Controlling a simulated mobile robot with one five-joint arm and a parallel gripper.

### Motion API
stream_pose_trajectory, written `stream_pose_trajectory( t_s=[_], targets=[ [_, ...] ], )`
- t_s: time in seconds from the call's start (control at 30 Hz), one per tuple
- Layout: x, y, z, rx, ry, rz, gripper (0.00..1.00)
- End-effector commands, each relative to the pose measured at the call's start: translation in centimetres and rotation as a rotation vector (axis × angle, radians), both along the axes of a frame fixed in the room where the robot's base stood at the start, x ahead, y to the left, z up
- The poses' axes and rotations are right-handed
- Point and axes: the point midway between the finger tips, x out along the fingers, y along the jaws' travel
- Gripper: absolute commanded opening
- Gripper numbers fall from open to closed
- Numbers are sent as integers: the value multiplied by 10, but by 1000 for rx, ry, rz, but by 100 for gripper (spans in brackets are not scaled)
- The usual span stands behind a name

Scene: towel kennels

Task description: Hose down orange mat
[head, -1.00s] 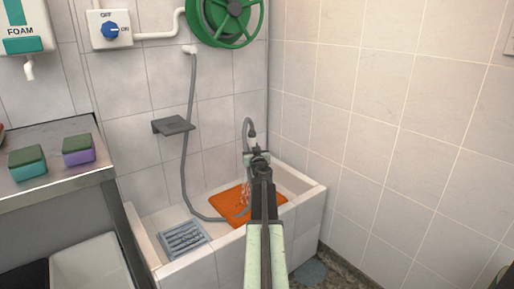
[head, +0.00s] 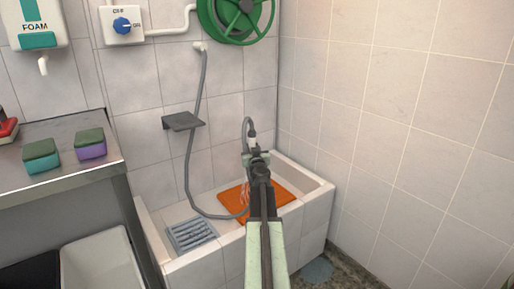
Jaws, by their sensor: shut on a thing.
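The orange mat (head: 284,192) lies flat in the right part of the white tiled trough (head: 205,264). My gripper (head: 256,158) is above the mat, shut on the end of the grey hose (head: 189,165). The hose runs from a wall outlet, sags into the trough and loops up to my gripper. Thin pale streaks of water (head: 243,193) fall from the hose end onto the mat's left side. My arm hides part of the mat and the trough's front wall. The blue knob (head: 122,25) sits on a white box on the wall, between its two labels.
A grey drain grate (head: 191,234) lies in the trough's left part. A grey bracket (head: 182,121) juts from the wall above. Two sponges, one teal (head: 41,155) and one purple (head: 90,143), lie on the steel counter (head: 60,187) at left. A green reel (head: 238,14) hangs above.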

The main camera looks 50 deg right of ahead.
Motion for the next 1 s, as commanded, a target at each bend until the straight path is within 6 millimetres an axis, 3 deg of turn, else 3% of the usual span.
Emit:
stream_pose_trajectory(
  t_s=[1.0],
  targets=[
    [13,42,0,0,0,-1,0]
  ],
)
